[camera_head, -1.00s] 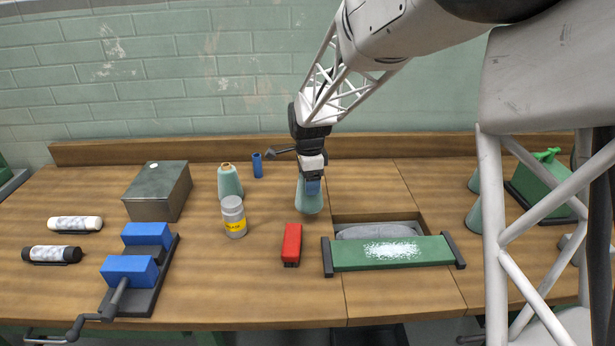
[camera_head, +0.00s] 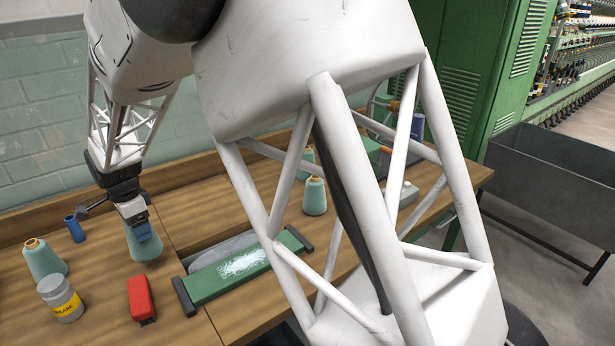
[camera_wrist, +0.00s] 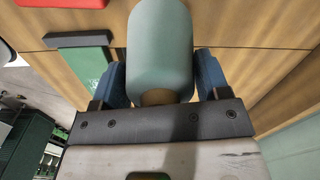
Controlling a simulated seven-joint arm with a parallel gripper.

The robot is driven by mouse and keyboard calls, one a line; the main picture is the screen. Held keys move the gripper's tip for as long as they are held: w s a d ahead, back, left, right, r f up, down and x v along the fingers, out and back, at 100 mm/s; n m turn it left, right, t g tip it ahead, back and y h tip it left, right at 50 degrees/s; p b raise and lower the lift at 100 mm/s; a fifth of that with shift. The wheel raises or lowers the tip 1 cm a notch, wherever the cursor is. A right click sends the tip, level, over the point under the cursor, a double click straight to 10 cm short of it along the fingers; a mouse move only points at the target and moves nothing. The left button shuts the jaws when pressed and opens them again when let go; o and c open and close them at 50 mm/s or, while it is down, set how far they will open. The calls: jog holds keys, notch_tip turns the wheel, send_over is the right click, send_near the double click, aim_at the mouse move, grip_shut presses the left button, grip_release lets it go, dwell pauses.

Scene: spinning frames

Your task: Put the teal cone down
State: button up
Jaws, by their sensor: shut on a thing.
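My gripper (camera_head: 142,232) points down over the bench, with its blue fingers shut on a teal cone (camera_head: 145,248). The cone hangs upright below the fingers, its wide end down, at or very close to the bench top; I cannot tell if it touches. In the wrist view, the teal cone (camera_wrist: 160,45) sits between the two blue fingers of my gripper (camera_wrist: 160,78). Another teal cone (camera_head: 45,262) stands at the left, and one more teal cone (camera_head: 314,197) stands beyond the green bar, partly behind my arm's frame.
A red box (camera_head: 141,298) and a green bar (camera_head: 240,265) over a recess lie just in front of the held cone. A yellow-labelled grey can (camera_head: 61,298) and a blue tube (camera_head: 75,228) are left. A dark bin (camera_head: 555,180) stands off the bench at right.

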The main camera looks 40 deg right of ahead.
jog(key=shift+d, duration=0.15)
jog(key=w+d+m, duration=0.2)
jog(key=d+m, duration=0.4)
jog(key=d, duration=3.3)
jog(key=shift+w+d+r, duration=0.15)
jog(key=shift+w, duration=0.15)
jog(key=w+d, duration=0.2)
jog(key=w, duration=0.5)
jog(key=w+d+f, duration=0.1)
jog(key=w+d, duration=0.2)
jog(key=w, duration=0.5)
jog(key=shift+d+f, duration=0.15)
jog(key=shift+f, duration=0.1)
jog(key=shift+f, duration=1.7)
